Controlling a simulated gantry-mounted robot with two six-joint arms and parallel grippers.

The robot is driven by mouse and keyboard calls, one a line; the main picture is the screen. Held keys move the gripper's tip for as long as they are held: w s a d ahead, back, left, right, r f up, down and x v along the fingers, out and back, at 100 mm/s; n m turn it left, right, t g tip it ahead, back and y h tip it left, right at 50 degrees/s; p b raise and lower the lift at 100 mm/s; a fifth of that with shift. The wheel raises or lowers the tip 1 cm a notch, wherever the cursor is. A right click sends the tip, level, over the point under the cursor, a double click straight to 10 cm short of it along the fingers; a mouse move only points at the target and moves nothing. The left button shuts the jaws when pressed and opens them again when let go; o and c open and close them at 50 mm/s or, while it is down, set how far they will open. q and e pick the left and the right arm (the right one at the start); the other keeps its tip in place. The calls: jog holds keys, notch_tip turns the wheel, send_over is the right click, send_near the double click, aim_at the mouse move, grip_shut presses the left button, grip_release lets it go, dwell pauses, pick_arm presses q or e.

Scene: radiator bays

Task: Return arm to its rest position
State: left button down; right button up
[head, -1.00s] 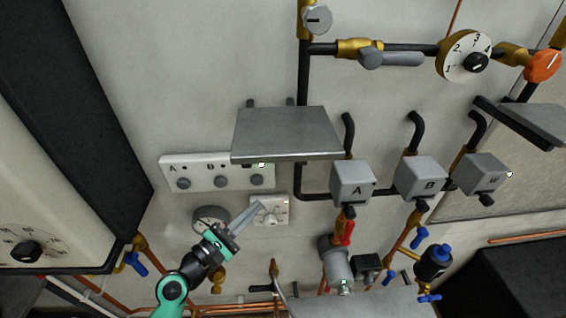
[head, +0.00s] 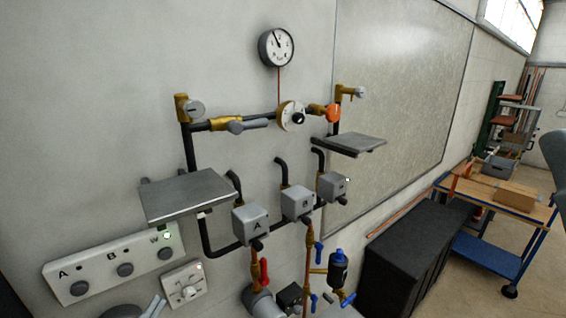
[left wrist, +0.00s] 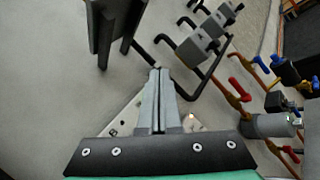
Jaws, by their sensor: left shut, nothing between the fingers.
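My left gripper (head: 154,306) shows only as its grey fingertips at the bottom edge of the head view, just below a small thermostat-like control box (head: 183,285). In the left wrist view the left gripper (left wrist: 159,75) has its two long fingers together, with nothing between them. The fingers point toward the wall fittings, and the switch panel (left wrist: 119,124) is partly hidden behind them. My right gripper is in neither view.
The switch panel (head: 118,267) marked A, B and W is at lower left. A grey shelf (head: 186,197) juts from the wall above it. Valve boxes A (head: 250,224) and B (head: 297,203) sit on pipes to the right. A black cabinet (head: 415,262) and a blue workbench (head: 490,205) stand farther right.

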pick_arm(q)
jog(key=s+d+r+m+t+h, duration=0.15)
jog(key=d+r+m, duration=0.25)
jog(key=r, duration=0.4)
jog(key=s+d+r+m+h, duration=0.1)
jog(key=d+r+m+h, duration=0.3)
jog(key=r, duration=0.4)
jog(key=s+d+r+m+t+h, duration=0.1)
jog(key=d+r+m, duration=0.35)
jog(key=r, duration=0.45)
jog(key=s+a+r+m+t+y, duration=0.4)
jog(key=s+r+m+y, duration=0.4)
jog(key=m, duration=0.5)
jog(key=shift+s+a+r+y+p, duration=0.15)
jog(key=shift+a+r+y+p, duration=0.35)
jog(key=shift+r, duration=0.65)
jog(key=c, duration=1.5)
grip_release()
jog(key=shift+m, duration=0.25)
jog(key=shift+c, duration=0.2)
